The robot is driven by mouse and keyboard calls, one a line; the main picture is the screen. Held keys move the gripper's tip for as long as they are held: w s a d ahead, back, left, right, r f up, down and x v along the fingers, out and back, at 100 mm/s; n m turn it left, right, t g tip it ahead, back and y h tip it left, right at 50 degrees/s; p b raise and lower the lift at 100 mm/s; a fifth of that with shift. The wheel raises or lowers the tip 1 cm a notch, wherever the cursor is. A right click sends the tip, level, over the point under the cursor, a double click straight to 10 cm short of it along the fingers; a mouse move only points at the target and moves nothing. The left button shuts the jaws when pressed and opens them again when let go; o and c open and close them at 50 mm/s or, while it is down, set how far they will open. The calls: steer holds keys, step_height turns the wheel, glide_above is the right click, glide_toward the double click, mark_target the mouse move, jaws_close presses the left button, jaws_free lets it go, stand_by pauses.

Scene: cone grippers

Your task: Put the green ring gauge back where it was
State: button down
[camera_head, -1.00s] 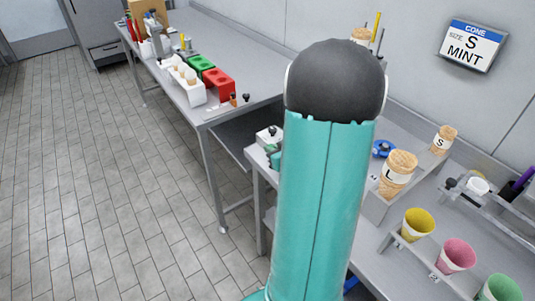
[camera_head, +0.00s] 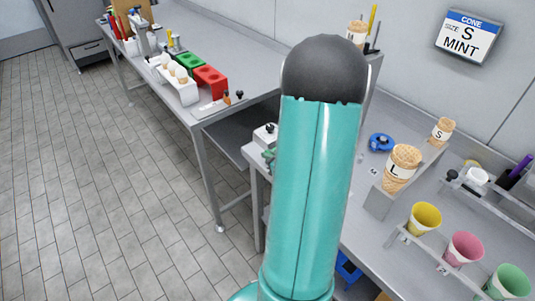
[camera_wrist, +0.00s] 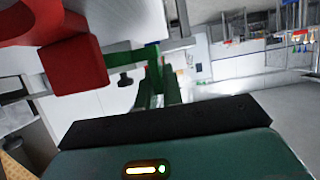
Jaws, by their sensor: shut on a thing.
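In the wrist view my gripper (camera_wrist: 158,85) reaches away from the dark palm at the bottom, its narrow green fingers close together. A green piece (camera_wrist: 122,62) lies at the fingertips and runs left toward a red block; I take it for the green ring gauge, seen nearly edge-on. Its ring shape does not show clearly. The red block (camera_wrist: 76,65) joins a curved red part at the upper left, close to the camera. In the head view my arm hides the gripper and whatever it holds. A blue ring gauge (camera_head: 381,142) lies on the right-hand bench.
The right bench holds the L cone (camera_head: 401,168), the S cone (camera_head: 442,131), and yellow (camera_head: 424,218), pink (camera_head: 463,248) and green (camera_head: 507,282) cups in a rack. Red (camera_head: 210,83) and green (camera_head: 190,63) blocks stand on the far bench. The floor at left is clear.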

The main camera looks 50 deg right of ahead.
steer(key=shift+s+r, duration=0.15)
steer(key=shift+s, duration=0.3)
steer(key=shift+w+f, duration=0.3)
steer(key=shift+f, duration=0.05)
steer(key=shift+s, duration=0.25)
steer(key=shift+w+f, duration=0.1)
steer(key=shift+f, duration=0.25)
steer(key=c, duration=1.5)
jaws_free()
steer(key=shift+c, duration=0.2)
steer(key=shift+r, duration=0.15)
